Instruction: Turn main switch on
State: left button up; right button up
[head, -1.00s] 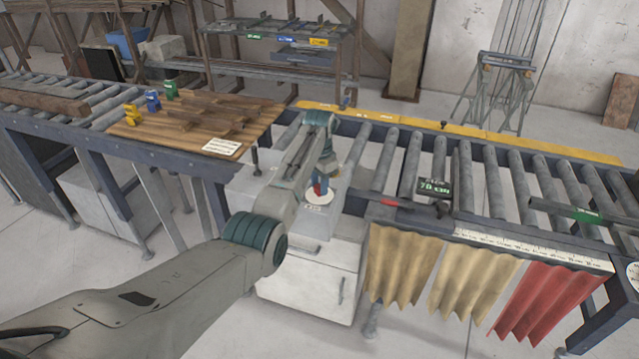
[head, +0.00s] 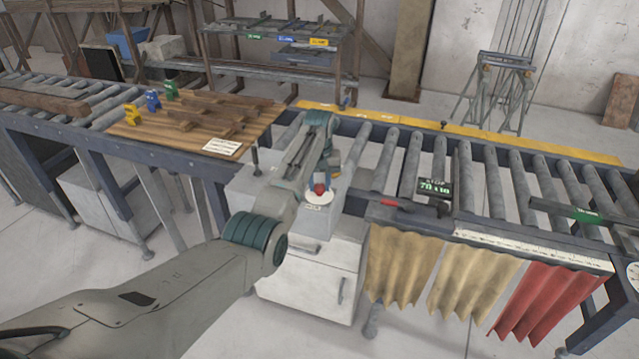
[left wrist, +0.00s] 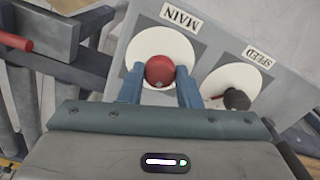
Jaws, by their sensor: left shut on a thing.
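The main switch is a round red knob (left wrist: 160,72) on a white disc (left wrist: 150,46) under a MAIN label (left wrist: 180,18) in the left wrist view. In the head view the red knob (head: 319,188) sits on the sloped face of a grey control box. My left gripper (left wrist: 158,82) is shut on the knob, with one blue finger on each side of it. In the head view the gripper (head: 320,183) is at the box. My right gripper is not in view.
A dark speed knob (left wrist: 237,99) on its own white disc stands beside the main switch. A red-handled lever (head: 400,205) and a small display (head: 434,188) are on the roller conveyor (head: 410,165) to the right. A wooden board (head: 190,128) lies at the left.

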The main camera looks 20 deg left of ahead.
aim_at(320, 186)
pick_arm(q)
jog(key=n, duration=0.5)
jog(key=shift+r, duration=0.1)
jog(key=shift+w, duration=0.1)
dwell(0.4)
jog(key=o, duration=1)
jog(key=shift+c, duration=0.2)
notch_tip(320, 186, up, 11)
jog(key=b, duration=0.4)
jog(key=shift+f, duration=0.2)
